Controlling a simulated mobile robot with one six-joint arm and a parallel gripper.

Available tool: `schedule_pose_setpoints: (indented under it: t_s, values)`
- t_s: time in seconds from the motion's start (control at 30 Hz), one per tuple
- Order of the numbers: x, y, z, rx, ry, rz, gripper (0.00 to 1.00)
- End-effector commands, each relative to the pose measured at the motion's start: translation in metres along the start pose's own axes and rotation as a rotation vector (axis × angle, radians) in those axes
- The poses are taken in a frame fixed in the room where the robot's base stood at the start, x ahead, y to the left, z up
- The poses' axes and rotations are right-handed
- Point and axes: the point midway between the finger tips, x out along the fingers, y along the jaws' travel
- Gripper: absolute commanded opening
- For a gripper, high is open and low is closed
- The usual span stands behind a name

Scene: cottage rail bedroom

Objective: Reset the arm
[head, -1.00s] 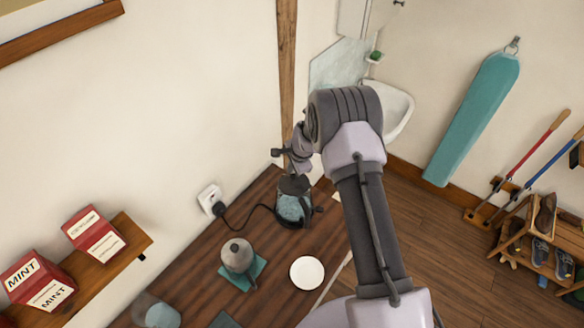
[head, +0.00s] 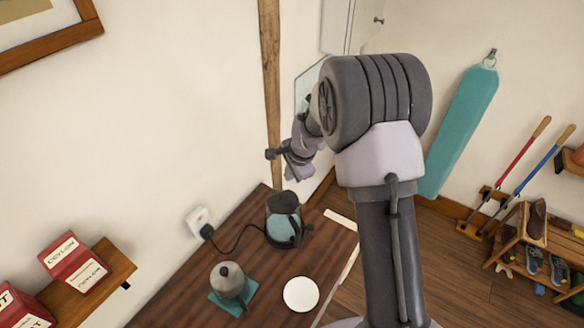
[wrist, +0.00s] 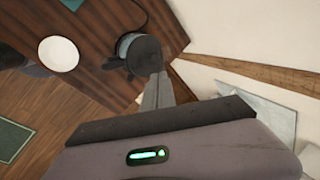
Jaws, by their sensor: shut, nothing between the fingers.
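My arm rises at the centre right of the head view, with its elbow high and the forearm angled back toward the wall corner. My gripper (head: 292,172) hangs at its end, above and behind the kettle, small and partly hidden by the wrist. In the wrist view its grey fingers (wrist: 157,94) are together with nothing between them. The kettle (head: 283,224), with a dark lid and a bluish body, stands on the dark wooden table below the gripper. It also shows in the wrist view (wrist: 140,52) just beyond the fingertips; I cannot tell the gap.
A white plate (head: 301,294) and a grey pot (head: 229,281) on a teal mat stand on the table (head: 262,262). A cord runs from the kettle to a wall socket (head: 199,221). A shelf with red boxes (head: 73,264) is at left. An ironing board (head: 459,130) hangs at right.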

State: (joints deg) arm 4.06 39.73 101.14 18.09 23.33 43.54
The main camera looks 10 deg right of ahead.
Motion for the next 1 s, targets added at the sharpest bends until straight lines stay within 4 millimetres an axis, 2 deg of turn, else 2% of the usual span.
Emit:
schedule_pose_setpoints:
  t_s: [0.1,0.2,0.47,0.57,0.67,0.77,0.87,1.0]
  values:
    - [-0.025,-0.002,0.000,-0.002,0.002,-0.004,0.00]
    - [-0.037,-0.002,0.000,-0.001,0.001,-0.004,0.00]
    - [-0.045,0.000,0.001,-0.009,0.001,-0.006,0.00]
    - [-0.049,0.012,0.011,-0.074,0.000,-0.024,0.00]
    - [-0.060,0.044,0.031,-0.207,-0.001,-0.052,0.00]
    - [-0.072,0.089,0.054,-0.357,0.001,-0.077,0.00]
    - [-0.075,0.143,0.077,-0.503,0.009,-0.100,0.00]
    - [-0.062,0.225,0.105,-0.699,0.029,-0.130,0.00]
